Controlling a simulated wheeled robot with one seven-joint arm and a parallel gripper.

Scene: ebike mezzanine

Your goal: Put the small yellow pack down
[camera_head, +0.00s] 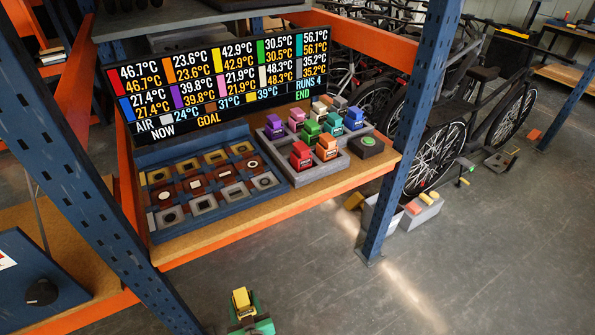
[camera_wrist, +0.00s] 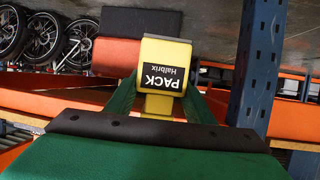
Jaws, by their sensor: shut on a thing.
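The small yellow pack (camera_wrist: 163,62) is between my green gripper fingers (camera_wrist: 160,97) in the wrist view. Its black label reads "PACK Halbrix" and appears upside down there. In the head view the yellow pack (camera_head: 241,298) shows at the bottom centre, on top of my green gripper (camera_head: 246,314). My gripper is shut on it and holds it in front of the shelf, over the grey floor. The lower part of the pack is partly hidden by the gripper.
An orange-edged shelf (camera_head: 215,240) bears a blue tray (camera_head: 160,232) with several square slots, a grey tray (camera_head: 322,170) of coloured packs, and a black pad with a green button (camera_head: 368,146). A temperature display (camera_head: 215,80) stands behind. A blue post (camera_head: 398,140) borders the right.

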